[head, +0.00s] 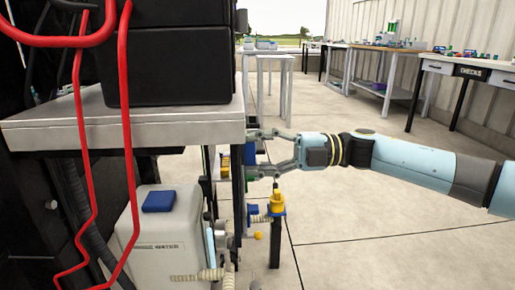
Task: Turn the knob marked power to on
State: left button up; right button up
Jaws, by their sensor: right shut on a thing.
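I cannot make out a knob or a power marking in the head view. My right gripper (252,154) reaches in from the right, beside the right edge of the steel-topped bench (170,128). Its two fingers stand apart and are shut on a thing. My left gripper is not in view.
Black cases (168,55) stand on the bench, with red cables (126,150) hanging in front. A whitish tank (162,235) with a blue cap (158,201) is below. A yellow-topped fitting (277,203) stands under my right gripper. The floor at right is clear up to the checks table (470,70).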

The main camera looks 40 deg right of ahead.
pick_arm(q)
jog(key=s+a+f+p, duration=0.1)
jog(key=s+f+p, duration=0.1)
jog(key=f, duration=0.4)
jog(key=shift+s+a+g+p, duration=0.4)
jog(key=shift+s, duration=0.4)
pick_arm(e)
jog(key=shift+f+m, duration=0.15)
jog(key=shift+m, duration=3.45)
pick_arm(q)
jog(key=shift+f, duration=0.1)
pick_arm(e)
jog(key=o, duration=1.2)
jog(key=shift+c, duration=0.2)
jog(key=v, duration=1.2)
